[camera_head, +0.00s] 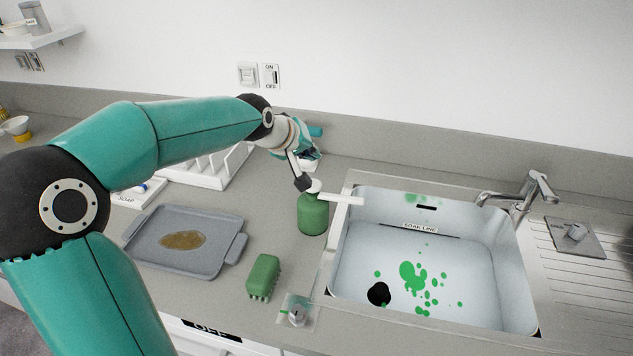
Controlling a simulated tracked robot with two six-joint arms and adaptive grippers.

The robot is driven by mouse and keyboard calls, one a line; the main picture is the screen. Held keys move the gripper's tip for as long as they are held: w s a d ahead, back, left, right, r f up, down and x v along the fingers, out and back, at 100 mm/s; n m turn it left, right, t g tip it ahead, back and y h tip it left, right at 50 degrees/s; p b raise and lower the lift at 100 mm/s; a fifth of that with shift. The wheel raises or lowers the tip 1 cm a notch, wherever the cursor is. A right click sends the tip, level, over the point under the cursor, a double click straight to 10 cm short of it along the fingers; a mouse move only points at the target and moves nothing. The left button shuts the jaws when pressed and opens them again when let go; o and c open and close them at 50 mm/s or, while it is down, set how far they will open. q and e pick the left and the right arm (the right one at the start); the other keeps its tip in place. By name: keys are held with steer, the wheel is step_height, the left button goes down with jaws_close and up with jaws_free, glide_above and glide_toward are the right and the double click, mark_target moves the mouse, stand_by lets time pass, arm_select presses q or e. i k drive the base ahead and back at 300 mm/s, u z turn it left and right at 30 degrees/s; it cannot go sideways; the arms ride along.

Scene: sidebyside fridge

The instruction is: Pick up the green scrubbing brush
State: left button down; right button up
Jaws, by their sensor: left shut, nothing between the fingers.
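The green scrubbing brush (264,277) is a small green block with bristles along its lower edge. It lies on the grey counter between the grey tray and the sink, near the front. My left gripper (304,184) is shut and empty. It points down at the white pump head of the green dispenser bottle (313,215), behind the brush and apart from it. I cannot tell whether the fingertips touch the pump. My right gripper is not in view.
The grey tray (232,219) with a brown stain lies left of the brush. The sink (470,258) has green splotches inside, and its tap (522,198) stands at the right. A white rack (210,168) is behind the tray. A small clear-based knob (297,316) sits right of the brush.

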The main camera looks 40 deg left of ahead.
mark_target(260, 283)
steer(key=k, duration=1.5)
